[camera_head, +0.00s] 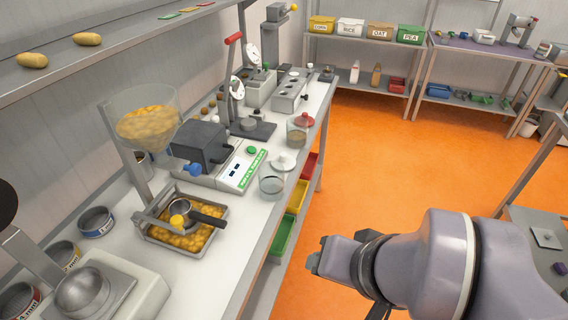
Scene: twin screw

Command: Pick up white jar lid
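A white jar lid (283,162) with a small knob lies on the white bench top, behind a clear glass jar (271,187) that looks empty and open. The lid appears to lie flat, apart from the jar. My arm reaches in from the lower right, and its grey end with my gripper (314,262) hangs over the orange floor, right of the bench and well away from the lid. The fingers are not clear enough to tell whether they are open or shut. I see nothing held.
A tray of yellow pieces (185,238) stands nearer. Coloured bins (284,235) sit under the bench edge. The orange floor (400,160) is clear.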

